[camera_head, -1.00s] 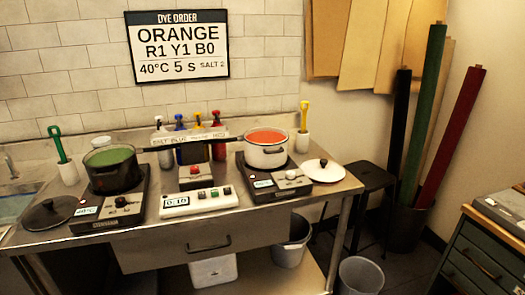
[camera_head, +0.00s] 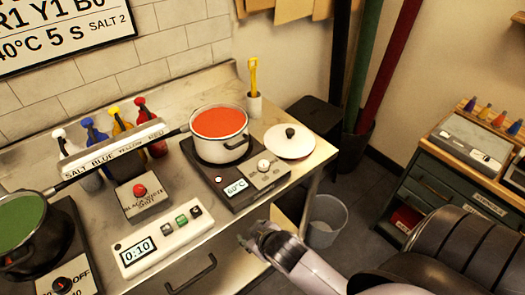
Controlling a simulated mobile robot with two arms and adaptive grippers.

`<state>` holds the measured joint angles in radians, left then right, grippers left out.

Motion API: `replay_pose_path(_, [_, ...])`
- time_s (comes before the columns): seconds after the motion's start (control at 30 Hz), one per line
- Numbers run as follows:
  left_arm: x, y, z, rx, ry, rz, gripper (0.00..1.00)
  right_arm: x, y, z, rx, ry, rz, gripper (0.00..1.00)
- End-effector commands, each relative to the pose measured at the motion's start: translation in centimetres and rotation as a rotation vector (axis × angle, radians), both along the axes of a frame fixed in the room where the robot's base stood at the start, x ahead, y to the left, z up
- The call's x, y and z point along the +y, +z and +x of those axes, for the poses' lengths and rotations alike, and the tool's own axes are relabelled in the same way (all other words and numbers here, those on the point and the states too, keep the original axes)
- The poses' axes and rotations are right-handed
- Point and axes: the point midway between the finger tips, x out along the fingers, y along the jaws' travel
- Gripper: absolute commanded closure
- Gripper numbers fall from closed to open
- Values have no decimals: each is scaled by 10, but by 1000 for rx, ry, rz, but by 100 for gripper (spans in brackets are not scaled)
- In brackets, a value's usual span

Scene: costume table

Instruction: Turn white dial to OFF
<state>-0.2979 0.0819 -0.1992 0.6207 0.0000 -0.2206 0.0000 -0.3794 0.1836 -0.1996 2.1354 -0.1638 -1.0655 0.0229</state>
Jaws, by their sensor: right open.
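The white dial (camera_head: 264,165) sits on the front panel of the right hot plate (camera_head: 232,198), whose display reads 60°C. Its pointer and any OFF mark are too small to read. A white pot (camera_head: 220,150) with orange liquid stands on this plate. My right gripper (camera_head: 243,240) comes in from the lower right. It is open and empty, in front of the table edge, below and apart from the white dial. My left gripper is not in view.
A dark pot (camera_head: 22,230) with green liquid is at far left. A bin (camera_head: 326,220) stands on the floor.

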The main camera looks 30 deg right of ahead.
Motion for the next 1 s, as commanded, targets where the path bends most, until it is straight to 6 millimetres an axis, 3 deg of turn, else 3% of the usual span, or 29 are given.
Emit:
replay_pose_path(0.03, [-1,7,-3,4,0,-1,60,0,25,1,-23,-1,0,54])
replay_pose_path(0.23, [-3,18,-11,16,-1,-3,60,-1,103,3,-119,-7,-8,54])
replay_pose_path(0.57, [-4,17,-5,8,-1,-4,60,21,226,105,-673,173,-176,54])
replay_pose_path(0.7, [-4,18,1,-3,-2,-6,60,53,297,135,-971,330,-286,54])
replay_pose_path(0.83, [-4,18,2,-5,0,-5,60,105,368,141,-1304,584,-438,54])
replay_pose_path(0.9, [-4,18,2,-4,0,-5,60,138,393,133,-1470,768,-537,54])
replay_pose_path(1.0, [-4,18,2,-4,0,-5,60,181,404,114,-1648,1073,-687,54])
